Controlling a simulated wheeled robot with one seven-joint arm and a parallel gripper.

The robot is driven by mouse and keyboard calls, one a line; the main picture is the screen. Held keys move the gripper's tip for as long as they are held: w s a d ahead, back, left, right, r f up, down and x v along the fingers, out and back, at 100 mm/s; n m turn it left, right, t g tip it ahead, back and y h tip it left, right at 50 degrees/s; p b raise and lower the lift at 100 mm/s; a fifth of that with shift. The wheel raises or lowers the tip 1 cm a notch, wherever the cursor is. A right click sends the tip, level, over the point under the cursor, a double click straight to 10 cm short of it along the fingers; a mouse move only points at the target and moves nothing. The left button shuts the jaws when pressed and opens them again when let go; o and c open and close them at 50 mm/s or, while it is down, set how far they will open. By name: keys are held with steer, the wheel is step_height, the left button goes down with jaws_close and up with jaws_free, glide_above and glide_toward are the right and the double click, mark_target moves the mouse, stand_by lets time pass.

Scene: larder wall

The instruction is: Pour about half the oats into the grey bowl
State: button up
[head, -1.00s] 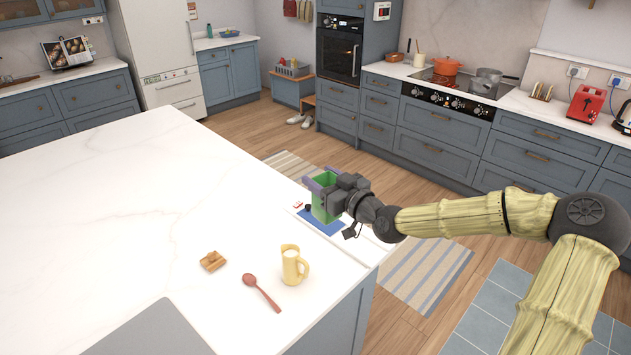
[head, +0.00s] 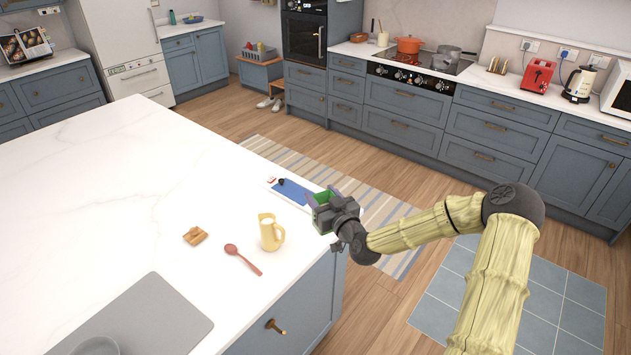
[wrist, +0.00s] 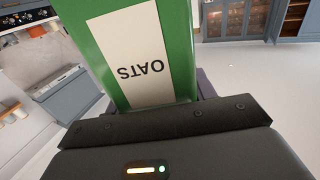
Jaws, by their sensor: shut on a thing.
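My gripper (head: 323,197) is shut on a green oats box (head: 325,198), near the right edge of the white worktop. In the wrist view the box (wrist: 140,55) fills the upper middle. Its white label reads OATS, upside down in that picture. Much of the box is hidden by my gripper in the head view, and its contents do not show. A grey round bowl (head: 97,346) stands at the bottom left of the head view, partly cut off by the frame. My gripper is far to the right of it.
The bowl is on a grey mat (head: 150,318). A yellow jug (head: 271,234), a red spoon (head: 243,259) and a small brown bundle (head: 195,236) lie between gripper and mat. A blue-topped tray (head: 292,193) is beside my gripper. The worktop's left side is clear.

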steer(key=s+d+f+m+h+b, duration=0.1)
steer(key=s+d+f+h+b, duration=0.1)
steer(key=f, duration=0.7)
steer(key=s+d+f+m+t+h+b, duration=0.1)
steer(key=s+d+f+m+h+b, duration=0.1)
steer(key=f, duration=0.8)
steer(key=s+d+f+m+h+b, duration=0.1)
steer(key=s+f+b, duration=0.3)
steer(key=f, duration=0.6)
steer(key=shift+s+d+f+h+b, duration=0.25)
steer(key=shift+d+h, duration=0.35)
steer(key=shift+h, duration=0.3)
steer(key=shift+w, duration=0.1)
